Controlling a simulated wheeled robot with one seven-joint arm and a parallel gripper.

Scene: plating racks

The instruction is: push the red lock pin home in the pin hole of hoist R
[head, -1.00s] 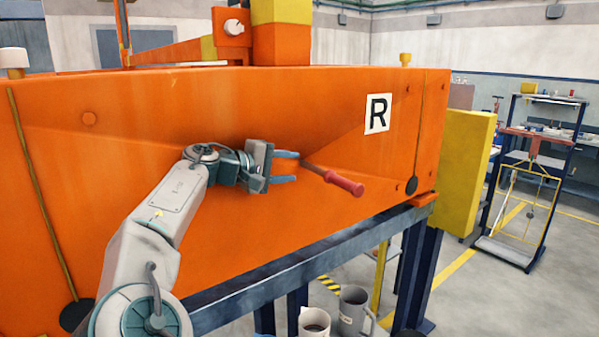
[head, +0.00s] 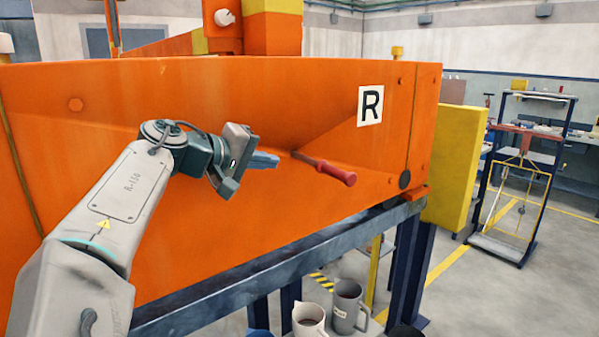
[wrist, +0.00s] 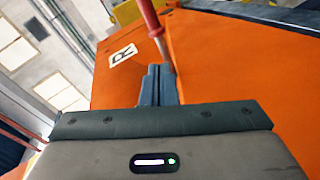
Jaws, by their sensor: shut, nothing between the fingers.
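The red lock pin (head: 340,176) sticks out of the orange face of hoist R (head: 225,110), below and left of the R label (head: 370,105). Its red handle points right and slightly down, and its thin shaft meets the face at its left end. The hole itself is hidden, so I cannot tell how deep the pin sits. My gripper (head: 276,160) is shut and empty, just left of the shaft's inner end. In the wrist view, the shut fingertips (wrist: 158,70) lie close beside the pin (wrist: 152,18); I cannot tell whether they touch.
A blue steel frame (head: 290,255) supports the hoist. Several mugs (head: 346,305) stand below it. A yellow block (head: 457,170) is at the hoist's right end. Open floor and a small rack (head: 520,185) lie farther right.

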